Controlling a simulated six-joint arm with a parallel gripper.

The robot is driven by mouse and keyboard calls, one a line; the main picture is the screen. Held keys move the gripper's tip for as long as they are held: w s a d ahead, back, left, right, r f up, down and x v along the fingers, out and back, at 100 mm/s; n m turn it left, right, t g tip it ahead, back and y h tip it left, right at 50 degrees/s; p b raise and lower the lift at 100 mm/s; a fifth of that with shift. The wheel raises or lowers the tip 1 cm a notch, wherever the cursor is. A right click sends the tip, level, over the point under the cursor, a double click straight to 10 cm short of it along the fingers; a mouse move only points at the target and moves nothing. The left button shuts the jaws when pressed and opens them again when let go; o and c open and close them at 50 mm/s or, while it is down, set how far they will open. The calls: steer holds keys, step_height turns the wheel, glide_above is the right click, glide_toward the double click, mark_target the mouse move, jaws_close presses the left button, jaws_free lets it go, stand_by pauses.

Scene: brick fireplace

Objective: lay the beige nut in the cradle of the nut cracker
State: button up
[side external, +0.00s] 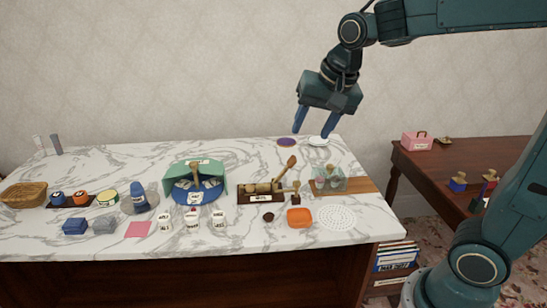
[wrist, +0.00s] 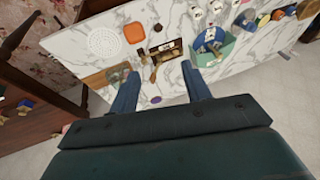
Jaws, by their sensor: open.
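My gripper (side external: 311,132) is open and empty, high above the back right of the marble table; its two blue fingers also show in the wrist view (wrist: 160,78). A dark brown round thing (side external: 268,217) lies in front. I cannot single out the beige nut.
A glass box (side external: 330,180) on a wooden board (side external: 362,185), an orange dish (side external: 299,217) and a white doily (side external: 338,218) are at the right. A green-and-blue tub (side external: 212,174) stands left of the wooden piece. A purple disc (side external: 287,142) lies at the back.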

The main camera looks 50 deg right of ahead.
steer(key=s+a+f+n, duration=0.1)
steer(key=s+n, duration=0.3)
steer(key=s, duration=0.4)
steer(key=s+a+f+n+t, duration=0.1)
steer(key=s+f+n, duration=0.1)
steer(key=s+n, duration=0.3)
steer(key=s, duration=0.3)
steer(key=shift+s+a+y, duration=0.3)
steer(key=shift+s+a, duration=0.05)
